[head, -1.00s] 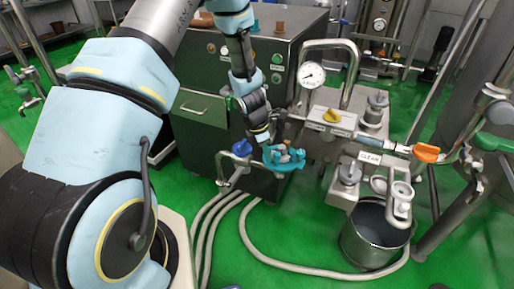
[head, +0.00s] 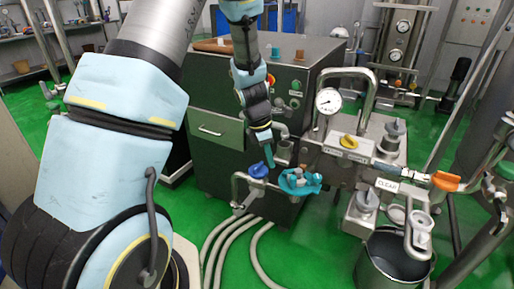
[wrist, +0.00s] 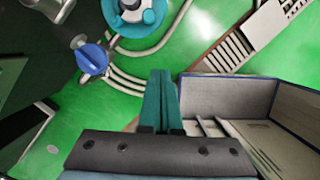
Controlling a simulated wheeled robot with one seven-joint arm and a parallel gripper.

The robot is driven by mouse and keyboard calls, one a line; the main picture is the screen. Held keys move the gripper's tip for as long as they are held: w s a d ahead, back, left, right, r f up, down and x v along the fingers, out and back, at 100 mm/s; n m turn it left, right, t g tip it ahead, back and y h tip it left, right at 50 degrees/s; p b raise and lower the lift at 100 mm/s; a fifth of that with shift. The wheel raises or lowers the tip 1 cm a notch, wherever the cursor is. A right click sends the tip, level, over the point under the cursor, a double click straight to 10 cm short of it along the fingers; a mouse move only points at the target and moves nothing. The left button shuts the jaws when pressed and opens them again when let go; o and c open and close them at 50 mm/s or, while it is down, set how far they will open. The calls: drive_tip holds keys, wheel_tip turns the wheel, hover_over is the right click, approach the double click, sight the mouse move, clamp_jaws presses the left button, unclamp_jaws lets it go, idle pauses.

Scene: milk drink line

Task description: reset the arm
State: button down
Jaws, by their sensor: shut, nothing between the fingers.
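My gripper (head: 271,164) hangs from my arm in front of the dark steel cabinet, its teal fingers pointing down. In the wrist view the fingers (wrist: 161,75) are pressed together with nothing between them. In the head view the fingertips appear just above and left of a teal round fitting (head: 300,182) and close above a blue valve knob (head: 258,170). In the wrist view the fitting (wrist: 120,25) is at the top and the blue knob (wrist: 92,59) at upper left, both apart from the fingers.
The cabinet (head: 216,131) stands behind my gripper. To the right are a pressure gauge (head: 328,101), a yellow knob (head: 348,142), an orange handle (head: 446,181) and a steel bucket (head: 383,275). Hoses (head: 216,240) cross the green floor. An open grey box (wrist: 235,98) shows in the wrist view.

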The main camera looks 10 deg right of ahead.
drive_tip(key=s+a+r+m+y, duration=0.1)
drive_tip(key=s+a+r+m, duration=0.1)
drive_tip(key=a+r+m, duration=0.2)
drive_tip(key=s+a+r+m+t, duration=0.1)
drive_tip(key=s+a+r+m, duration=0.2)
drive_tip(key=a+m, duration=0.5)
drive_tip(key=s+a+r+m+y, duration=0.1)
drive_tip(key=s+a+r+m, duration=0.2)
drive_tip(key=a, duration=1.1)
wheel_tip(320, 180, up, 3)
drive_tip(key=m, duration=0.3)
drive_tip(key=shift+s+a+m+t+y, duration=0.15)
drive_tip(key=shift+m+t+y, duration=0.15)
drive_tip(key=shift+t, duration=0.1)
drive_tip(key=c, duration=1.6)
unclamp_jaws()
